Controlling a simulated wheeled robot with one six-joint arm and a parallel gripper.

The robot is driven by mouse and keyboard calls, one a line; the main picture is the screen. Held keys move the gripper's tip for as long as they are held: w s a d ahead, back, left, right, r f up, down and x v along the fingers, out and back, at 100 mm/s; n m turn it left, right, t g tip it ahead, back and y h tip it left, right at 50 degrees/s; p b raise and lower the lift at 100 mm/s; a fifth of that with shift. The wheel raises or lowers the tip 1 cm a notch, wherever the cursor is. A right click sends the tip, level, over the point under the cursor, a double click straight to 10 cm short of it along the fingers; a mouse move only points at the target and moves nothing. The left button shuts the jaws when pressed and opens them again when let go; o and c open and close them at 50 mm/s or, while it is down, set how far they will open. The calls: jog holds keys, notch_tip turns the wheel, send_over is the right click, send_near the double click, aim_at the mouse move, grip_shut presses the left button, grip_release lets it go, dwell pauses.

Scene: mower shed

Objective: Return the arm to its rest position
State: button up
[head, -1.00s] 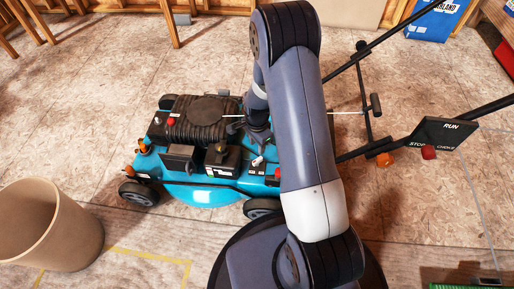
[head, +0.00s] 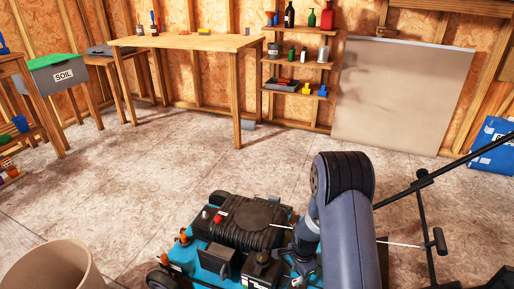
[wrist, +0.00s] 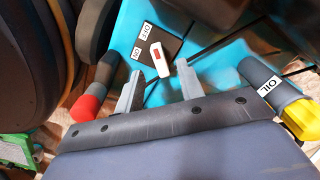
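My arm reaches over the teal mower with its black engine (head: 245,222) in the head view. My gripper (head: 302,272) is low over the mower's right side there, small and partly hidden by the arm. In the wrist view my gripper (wrist: 158,82) has its two grey fingers spread apart with nothing held. A white switch lever (wrist: 160,59) with a red mark sits on a dark ON/OFF plate beyond the gap between the fingertips. I cannot tell whether a finger touches it.
A red cap (wrist: 86,107) and a yellow oil cap (wrist: 301,118) flank the fingers. The mower's handle (head: 440,240) rises at right. A tan bin (head: 60,265) stands at left. A workbench (head: 190,42) and shelves (head: 297,55) stand behind open floor.

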aim_at(298, 280)
notch_tip(298, 280, down, 4)
jog(key=shift+r+b, duration=0.1)
jog(key=shift+b, duration=0.4)
jog(key=shift+r, duration=0.1)
